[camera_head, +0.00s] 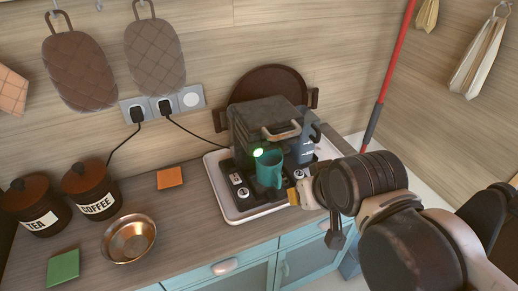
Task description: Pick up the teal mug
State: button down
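The teal mug (269,170) stands upright in front of the dark boxy appliance on the white tray, below a glowing green light. Its handle shows on its front side. My gripper (303,193) is at the end of the arm coming from the right, just right of the mug and a little nearer the camera. A gap seems to show between them. My gripper's fingers are small and partly hidden by the wrist, so I cannot tell whether they are open.
The white tray (217,190) also holds the dark appliance (255,118), a grey-blue jug (303,148) and small dark items. A copper bowl (129,239), coffee canister (91,187) and tea canister (33,203) stand left. Counter between bowl and tray is clear. A red pole (391,62) stands right.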

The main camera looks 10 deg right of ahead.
aim_at(271, 172)
jog(key=u, duration=1.45)
jog(key=j+z, duration=0.35)
jog(key=k+j+z, duration=0.2)
jog(key=j+z, duration=0.15)
jog(key=j, duration=0.1)
